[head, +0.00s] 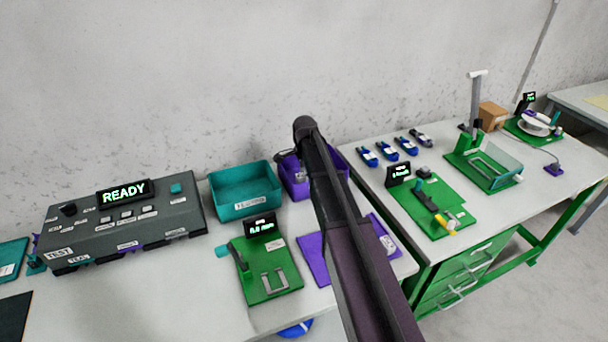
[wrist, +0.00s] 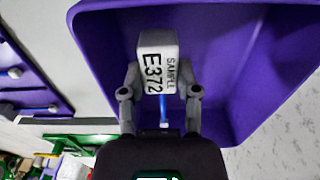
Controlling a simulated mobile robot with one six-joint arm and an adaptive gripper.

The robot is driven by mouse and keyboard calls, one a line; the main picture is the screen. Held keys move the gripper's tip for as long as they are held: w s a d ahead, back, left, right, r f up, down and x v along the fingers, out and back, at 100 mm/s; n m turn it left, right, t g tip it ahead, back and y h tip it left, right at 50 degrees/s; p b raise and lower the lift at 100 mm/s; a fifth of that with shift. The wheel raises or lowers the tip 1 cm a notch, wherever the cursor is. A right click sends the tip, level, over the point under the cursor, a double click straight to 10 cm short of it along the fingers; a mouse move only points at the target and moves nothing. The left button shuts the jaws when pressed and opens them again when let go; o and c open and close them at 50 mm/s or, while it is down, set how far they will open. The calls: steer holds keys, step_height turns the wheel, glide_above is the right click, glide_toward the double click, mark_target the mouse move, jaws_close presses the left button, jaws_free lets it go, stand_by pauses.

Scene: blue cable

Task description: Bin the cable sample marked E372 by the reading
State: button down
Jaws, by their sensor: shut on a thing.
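My gripper (wrist: 159,82) is shut on the cable sample (wrist: 157,62), a white block marked "E372" and "SAMPLE" with a short piece of blue cable below it. The wrist view looks into the purple bin (wrist: 255,70), whose inside lies behind the sample. In the head view my gripper (head: 300,172) is at the purple bin (head: 292,190), just right of the teal bin (head: 243,201). My arm hides much of the purple bin. I cannot tell whether the sample touches its floor. The teal bin's label is too small to read surely.
A grey test box (head: 120,232) reads "READY" at left. A green gauge (head: 268,278) with a small display stands before the bins, beside a purple board (head: 313,262). Several blue cable samples (head: 387,148) and green fixtures (head: 440,205) occupy the right table.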

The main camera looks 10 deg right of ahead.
steer(key=shift+f+b, duration=0.4)
steer(key=shift+f, duration=0.15)
steer(key=shift+f+b, duration=1.5)
stand_by(2.7)
steer(key=shift+c, duration=1.3)
jaws_free()
steer(key=shift+r, duration=0.1)
steer(key=shift+r+p, duration=5.95)
steer(key=shift+p, duration=0.1)
